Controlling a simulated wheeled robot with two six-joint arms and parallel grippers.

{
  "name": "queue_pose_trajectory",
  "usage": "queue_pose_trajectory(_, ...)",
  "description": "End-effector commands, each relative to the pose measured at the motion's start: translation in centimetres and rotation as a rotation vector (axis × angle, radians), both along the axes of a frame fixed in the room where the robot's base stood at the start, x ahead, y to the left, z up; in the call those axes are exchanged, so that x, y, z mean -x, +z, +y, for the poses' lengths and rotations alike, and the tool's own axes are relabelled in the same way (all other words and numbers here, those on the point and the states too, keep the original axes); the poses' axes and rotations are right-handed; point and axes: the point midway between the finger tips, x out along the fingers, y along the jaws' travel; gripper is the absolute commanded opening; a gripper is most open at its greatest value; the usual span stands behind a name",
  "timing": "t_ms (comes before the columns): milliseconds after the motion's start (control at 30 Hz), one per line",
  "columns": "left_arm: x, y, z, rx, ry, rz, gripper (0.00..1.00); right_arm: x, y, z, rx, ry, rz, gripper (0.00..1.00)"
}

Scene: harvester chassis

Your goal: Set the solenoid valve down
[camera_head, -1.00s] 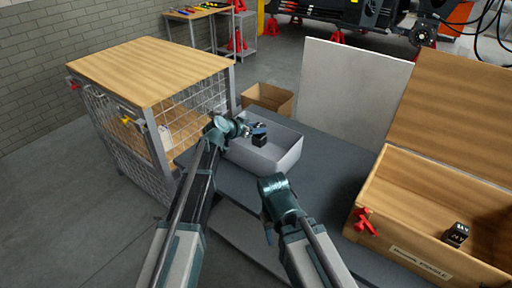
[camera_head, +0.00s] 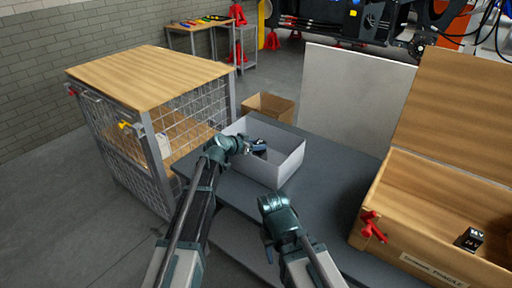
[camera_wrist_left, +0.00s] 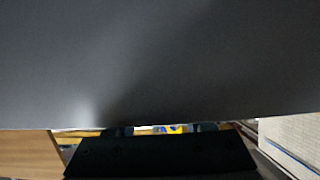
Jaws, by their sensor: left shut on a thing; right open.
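The solenoid valve, a small black block (camera_head: 260,153), is in the jaws of my left gripper (camera_head: 253,147). It is over or inside the light grey bin (camera_head: 288,168); I cannot tell whether it touches the bottom. The gripper partly hides it. In the left wrist view a dark block (camera_wrist_left: 160,155) fills the lower middle, with a plain grey surface above it. My right gripper (camera_head: 267,243) is open and apart from the bin, in front of the bench; its fingers are hardly visible.
The bin stands on a dark grey bench (camera_head: 335,178). A wooden crate (camera_head: 425,235) on the right has a raised lid, a red latch (camera_head: 373,226) and another black block (camera_head: 469,239) inside. A mesh-sided cabinet (camera_head: 145,80) stands left. A cardboard box (camera_head: 268,106) is behind the bin.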

Motion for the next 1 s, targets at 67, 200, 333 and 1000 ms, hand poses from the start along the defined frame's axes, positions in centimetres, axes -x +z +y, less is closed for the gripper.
queue_pose_trajectory(67, 0.0, 0.0, 0.0, 0.002, 0.001, -0.001, 0.0, 0.0, 0.0, 0.0, 0.0, 0.0, 0.0, 0.5)
queue_pose_trajectory(200, 0.0, -0.2, 0.0, 0.0, 0.0, 0.0, 0.57, 0.0, -0.2, 0.0, 0.0, 0.0, 0.0, 0.5)
queue_pose_trajectory(333, 0.0, -0.2, 0.0, 0.0, 0.0, 0.0, 0.81, 0.0, -0.2, 0.0, 0.0, 0.0, 0.0, 0.5)
queue_pose_trajectory(1000, 4.0, 3.1, 3.0, 0.0, 0.002, 0.0, 0.82, 0.0, 3.1, 0.0, 0.0, 0.0, 0.0, 0.5)
